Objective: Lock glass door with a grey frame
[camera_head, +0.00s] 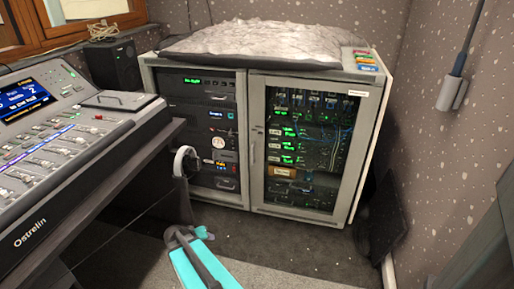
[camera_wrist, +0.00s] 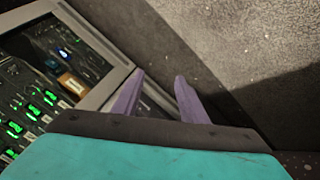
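The glass door with a grey frame (camera_head: 371,120) is the right-hand door of the grey cabinet and looks closed. A slim upright handle (camera_head: 253,155) is on its left frame; any lock detail there is too small to make out. The door frame (camera_wrist: 118,70) also shows tilted at left in the wrist view. My gripper (camera_wrist: 158,78) has two purple fingers standing apart with nothing between them. They overlap the frame's corner and the carpet in the wrist view; contact cannot be told. In the head view my teal arm part shows low in front of the cabinet; the fingers are unclear.
A mixing console (camera_head: 70,140) on a dark desk fills the left. Headphones (camera_head: 184,161) appear to hang at its edge. A grey padded cover (camera_head: 270,42) lies on the cabinet. A dark flat object (camera_head: 380,222) leans at right. Carpet (camera_head: 300,245) before the door is clear.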

